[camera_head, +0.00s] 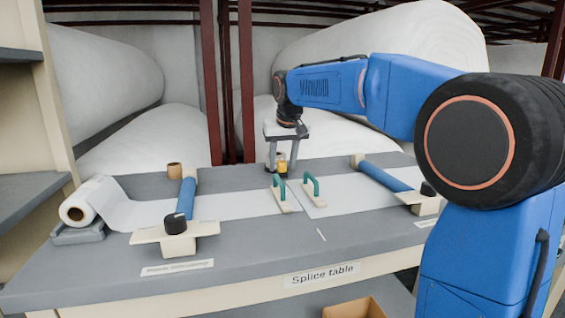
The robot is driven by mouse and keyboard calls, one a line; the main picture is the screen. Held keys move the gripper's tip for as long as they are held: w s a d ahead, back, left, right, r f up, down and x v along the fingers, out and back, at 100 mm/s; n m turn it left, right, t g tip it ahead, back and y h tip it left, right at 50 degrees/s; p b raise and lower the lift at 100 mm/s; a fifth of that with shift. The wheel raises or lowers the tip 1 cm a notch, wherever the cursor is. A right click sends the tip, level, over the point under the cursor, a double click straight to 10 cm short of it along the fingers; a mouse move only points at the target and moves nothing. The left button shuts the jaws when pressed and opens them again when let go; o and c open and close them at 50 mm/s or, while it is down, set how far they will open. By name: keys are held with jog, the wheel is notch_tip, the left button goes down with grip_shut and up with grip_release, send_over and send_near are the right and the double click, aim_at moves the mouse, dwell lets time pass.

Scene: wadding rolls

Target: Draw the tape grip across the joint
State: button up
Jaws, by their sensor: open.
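My gripper (282,168) points down over the back of the splice table, its fingers apart. A small yellow and dark thing (282,163) shows between or just behind the fingers; it may be the tape grip, and I cannot tell whether the fingers touch it. A left white web (235,205) and a right white web (345,198) lie flat on the table. Their joint is near the middle, between two pale blocks with green handles, the left one (279,190) and the right one (311,187).
Blue bars lie across the webs at left (187,196) and right (384,176), with pale end blocks. A white roll (77,212) sits in a grey cradle at left. A brown ring (174,171) stands behind. The grey table front (265,247) is mostly clear.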

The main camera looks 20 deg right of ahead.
jog(key=shift+c, duration=0.3)
grip_shut()
send_over(314, 224)
jog(key=shift+w, duration=0.2)
dwell(0.4)
jog(key=shift+o, duration=0.3)
grip_release()
jog(key=shift+s, duration=0.1)
jog(key=shift+r, duration=0.1)
jog(key=v, duration=1.7)
